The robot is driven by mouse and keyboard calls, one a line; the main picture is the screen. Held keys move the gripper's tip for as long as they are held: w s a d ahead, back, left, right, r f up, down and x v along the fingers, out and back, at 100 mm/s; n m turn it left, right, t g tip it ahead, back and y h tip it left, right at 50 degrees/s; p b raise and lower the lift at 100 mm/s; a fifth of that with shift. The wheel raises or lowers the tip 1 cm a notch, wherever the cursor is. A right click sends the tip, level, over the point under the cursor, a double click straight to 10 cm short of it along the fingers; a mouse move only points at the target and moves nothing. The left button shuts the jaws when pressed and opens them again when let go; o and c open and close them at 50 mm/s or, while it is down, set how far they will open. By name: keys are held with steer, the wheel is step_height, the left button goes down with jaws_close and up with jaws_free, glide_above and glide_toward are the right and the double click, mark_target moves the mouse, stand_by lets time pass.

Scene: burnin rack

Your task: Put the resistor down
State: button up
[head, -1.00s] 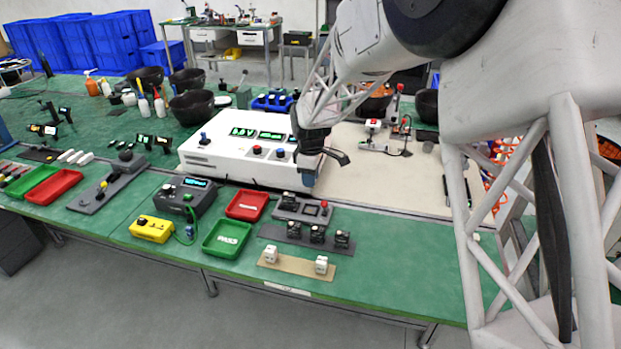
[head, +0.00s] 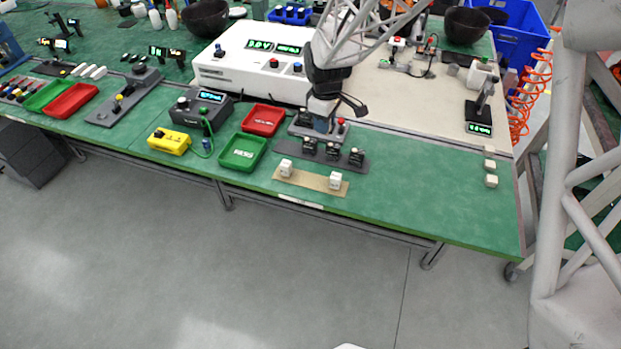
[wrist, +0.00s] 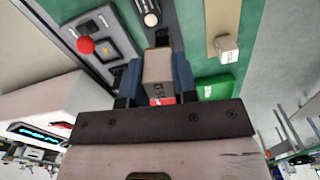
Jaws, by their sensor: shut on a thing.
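My gripper (head: 322,122) is over the small grey station (head: 300,131) with a red button, at the middle of the bench. In the wrist view its blue fingers (wrist: 157,80) are shut on a beige-grey block with dark markings, which I take for the resistor (wrist: 157,68). In the head view the resistor cannot be made out at the fingers. In the wrist view the grey station with its red button (wrist: 86,45) lies to the left of the resistor. Whether the resistor touches anything below cannot be told.
A dark strip (head: 345,165) with several black holders lies in front of the station. A tan strip (head: 310,181) with two white cubes is nearer the edge. A green tray (head: 242,153) and red tray (head: 263,120) are to the left.

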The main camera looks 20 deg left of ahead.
steer(key=s+d+f+m, duration=0.1)
steer(key=s+d, duration=0.3)
steer(key=s, duration=0.7)
steer(key=s+d+f+m, duration=0.1)
steer(key=s+d+f, duration=0.2)
steer(key=s, duration=0.8)
steer(key=shift+s+d+f+m, duration=0.2)
steer(key=shift+d+f+m, duration=0.2)
steer(key=shift+d, duration=0.45)
steer(key=shift+w+a, duration=0.1)
glide_above(310, 180)
steer(key=shift+f, duration=0.75)
steer(key=shift+f, duration=1.75)
steer(key=o, duration=0.5)
steer(key=shift+f, duration=0.15)
steer(key=shift+c, duration=0.2)
steer(key=o, duration=0.5)
steer(key=shift+c, duration=0.2)
